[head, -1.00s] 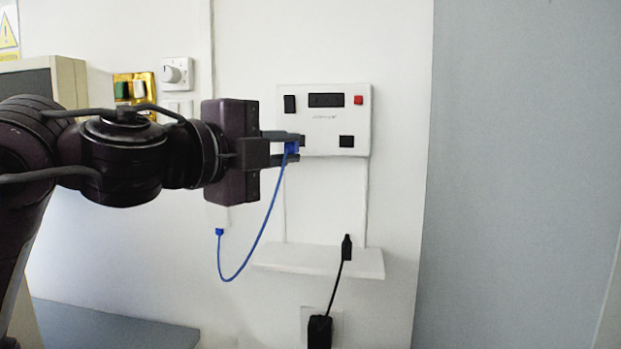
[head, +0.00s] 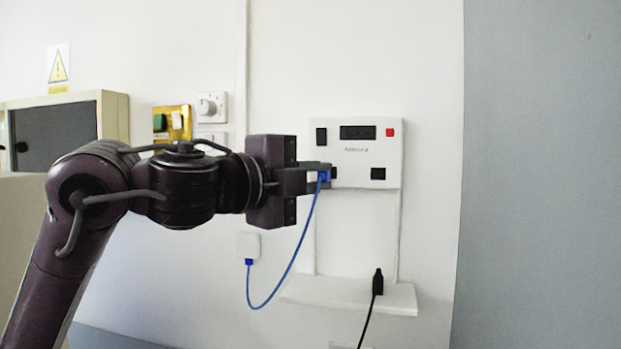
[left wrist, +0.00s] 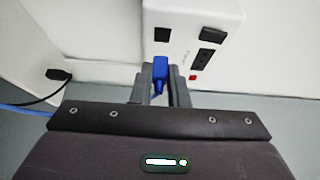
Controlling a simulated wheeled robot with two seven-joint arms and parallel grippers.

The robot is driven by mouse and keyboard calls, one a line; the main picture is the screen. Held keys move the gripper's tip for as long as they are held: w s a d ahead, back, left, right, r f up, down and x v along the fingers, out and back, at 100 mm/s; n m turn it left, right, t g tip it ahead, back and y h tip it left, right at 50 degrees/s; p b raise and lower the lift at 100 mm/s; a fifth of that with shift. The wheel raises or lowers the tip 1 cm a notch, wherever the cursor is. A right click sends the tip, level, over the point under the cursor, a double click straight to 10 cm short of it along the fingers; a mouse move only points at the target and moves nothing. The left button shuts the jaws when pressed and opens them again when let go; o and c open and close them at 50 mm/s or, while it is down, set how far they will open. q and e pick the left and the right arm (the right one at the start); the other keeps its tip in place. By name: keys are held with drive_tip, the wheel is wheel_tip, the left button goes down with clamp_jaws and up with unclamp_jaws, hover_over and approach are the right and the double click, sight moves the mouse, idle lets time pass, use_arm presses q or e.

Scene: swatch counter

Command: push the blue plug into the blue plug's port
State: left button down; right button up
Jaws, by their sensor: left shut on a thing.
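My left gripper (head: 326,175) is shut on the blue plug (head: 323,177) at the lower left of the white wall panel (head: 357,153). A blue cable hangs from the plug. A dark port (head: 333,173) shows just beside the plug, partly covered by the fingers. In the left wrist view the blue plug (left wrist: 160,76) sits between the two fingers, its front end close to the panel (left wrist: 180,12). My right gripper is not in view.
A second dark port (head: 378,173), a black switch (head: 321,136), a dark display (head: 358,132) and a red button (head: 390,132) are on the panel. Below is a white shelf (head: 350,294) with a black plug (head: 378,282). The cable's other end meets a white wall box (head: 248,243).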

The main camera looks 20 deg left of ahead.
use_arm(q)
drive_tip(key=shift+w, duration=1.05)
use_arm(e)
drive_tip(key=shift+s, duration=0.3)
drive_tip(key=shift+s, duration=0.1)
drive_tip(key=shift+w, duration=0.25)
use_arm(q)
drive_tip(key=shift+a, duration=0.1)
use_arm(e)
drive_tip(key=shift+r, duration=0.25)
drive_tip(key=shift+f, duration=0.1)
use_arm(q)
drive_tip(key=shift+p, duration=0.4)
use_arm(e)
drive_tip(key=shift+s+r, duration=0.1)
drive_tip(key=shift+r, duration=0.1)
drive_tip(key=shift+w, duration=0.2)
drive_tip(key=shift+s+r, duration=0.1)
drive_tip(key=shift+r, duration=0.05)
